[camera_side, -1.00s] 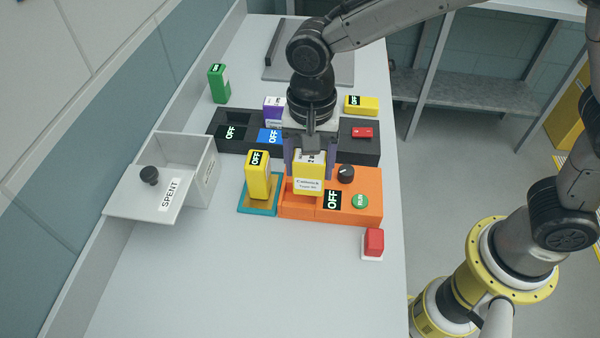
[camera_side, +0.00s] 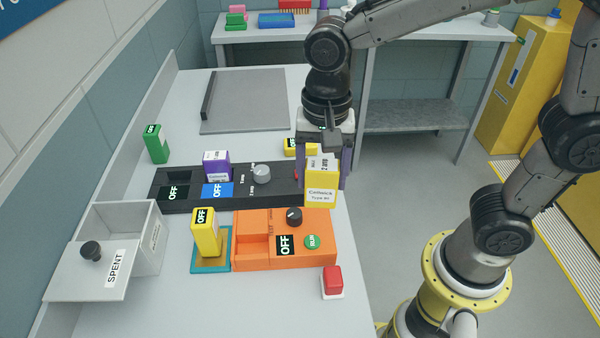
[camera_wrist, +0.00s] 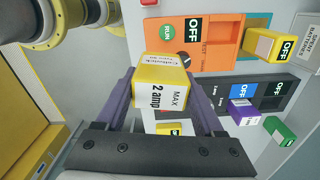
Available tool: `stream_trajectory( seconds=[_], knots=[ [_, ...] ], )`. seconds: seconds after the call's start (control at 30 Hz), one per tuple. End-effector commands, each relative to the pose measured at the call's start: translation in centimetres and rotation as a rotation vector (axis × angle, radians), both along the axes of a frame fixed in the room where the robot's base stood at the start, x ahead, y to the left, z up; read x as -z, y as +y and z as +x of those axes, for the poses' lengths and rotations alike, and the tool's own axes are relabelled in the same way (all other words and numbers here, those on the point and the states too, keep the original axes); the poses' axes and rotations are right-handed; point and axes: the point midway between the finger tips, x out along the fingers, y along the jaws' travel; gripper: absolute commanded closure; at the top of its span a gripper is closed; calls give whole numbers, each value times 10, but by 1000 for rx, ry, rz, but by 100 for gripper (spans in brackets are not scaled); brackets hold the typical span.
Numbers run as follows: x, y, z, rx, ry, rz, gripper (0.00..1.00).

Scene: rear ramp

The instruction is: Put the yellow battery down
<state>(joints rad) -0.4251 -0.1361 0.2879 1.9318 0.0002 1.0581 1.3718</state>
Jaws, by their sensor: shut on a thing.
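My gripper (camera_side: 322,158) is shut on a yellow battery (camera_side: 321,187) with a white label. It holds the battery upright, in front of the right end of the black charger block (camera_side: 275,190) in the side view. In the wrist view the battery (camera_wrist: 160,85) sits between the purple fingers (camera_wrist: 158,105). A second yellow battery (camera_side: 206,238) marked OFF stands on a teal-edged pad (camera_side: 223,262). A third yellow battery (camera_side: 290,147) lies behind the black block, partly hidden by my gripper. The orange box (camera_side: 318,255) has an empty-looking recess on its left.
A purple battery (camera_side: 217,164) stands at the black block. A green battery (camera_side: 154,146) stands behind it to the left. The SPENT bin (camera_side: 125,215) is at the left, its lid in front. A red button (camera_side: 332,281) is near the right edge.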

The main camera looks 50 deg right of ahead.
Motion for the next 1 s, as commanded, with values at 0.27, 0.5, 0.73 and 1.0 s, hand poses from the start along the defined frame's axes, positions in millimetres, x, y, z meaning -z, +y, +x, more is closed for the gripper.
stream_trajectory(
  seconds=[0.27,0.5,0.73,1.0],
  knots=[
    [36,-80,111,-59,1,-1,100],
    [50,-125,168,-355,-3,0,100],
    [43,-124,183,-593,-2,-1,100],
    [42,-123,183,-650,-5,-1,100]
  ],
)
